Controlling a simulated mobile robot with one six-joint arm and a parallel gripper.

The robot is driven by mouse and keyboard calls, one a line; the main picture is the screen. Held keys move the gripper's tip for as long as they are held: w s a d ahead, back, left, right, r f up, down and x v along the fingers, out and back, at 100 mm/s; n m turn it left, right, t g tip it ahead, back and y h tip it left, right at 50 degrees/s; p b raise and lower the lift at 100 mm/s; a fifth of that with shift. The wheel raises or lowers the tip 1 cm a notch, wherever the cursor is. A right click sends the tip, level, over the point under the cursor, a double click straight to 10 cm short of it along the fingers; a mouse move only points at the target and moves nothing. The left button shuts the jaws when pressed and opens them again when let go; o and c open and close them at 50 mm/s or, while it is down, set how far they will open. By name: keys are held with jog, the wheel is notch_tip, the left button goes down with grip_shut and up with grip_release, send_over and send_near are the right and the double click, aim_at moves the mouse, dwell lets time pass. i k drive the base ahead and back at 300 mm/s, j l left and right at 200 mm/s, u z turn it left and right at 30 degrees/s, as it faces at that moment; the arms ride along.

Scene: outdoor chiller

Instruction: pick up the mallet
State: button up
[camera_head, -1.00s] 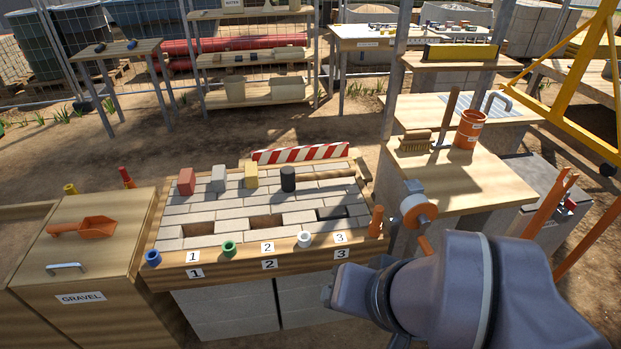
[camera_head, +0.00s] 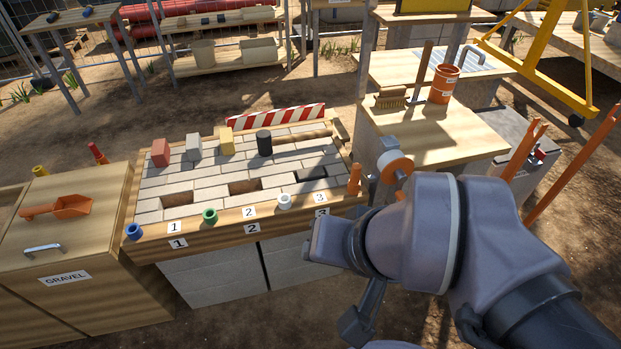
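The mallet (camera_head: 264,143) lies on the brick-topped workbench, toward its back right. Its black cylindrical head is at the left, and its wooden handle runs right toward the bench's back right corner. Nothing is touching it from my arm. My purple-grey arm fills the lower right and stands well apart from the mallet, to the right of and nearer than the bench. Dark jointed parts show below the arm at the bottom edge. They may belong to my gripper, but no clear pair of fingertips shows, so its opening cannot be read.
Red (camera_head: 160,152), grey (camera_head: 193,147) and yellow (camera_head: 227,140) blocks stand in a row left of the mallet. A red-white striped board (camera_head: 275,116) stands behind. A gravel box (camera_head: 75,255) is at left; a side table (camera_head: 435,135) with brush and orange cup is at right.

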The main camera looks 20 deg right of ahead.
aim_at(265, 141)
jog(key=i+u, duration=0.15)
jog(key=i, duration=0.35)
jog(key=i+l+u, duration=0.15)
jog(key=i, duration=0.3)
jog(key=i+l+u, duration=0.2)
jog(key=i, duration=0.25)
jog(key=i+j, duration=0.05)
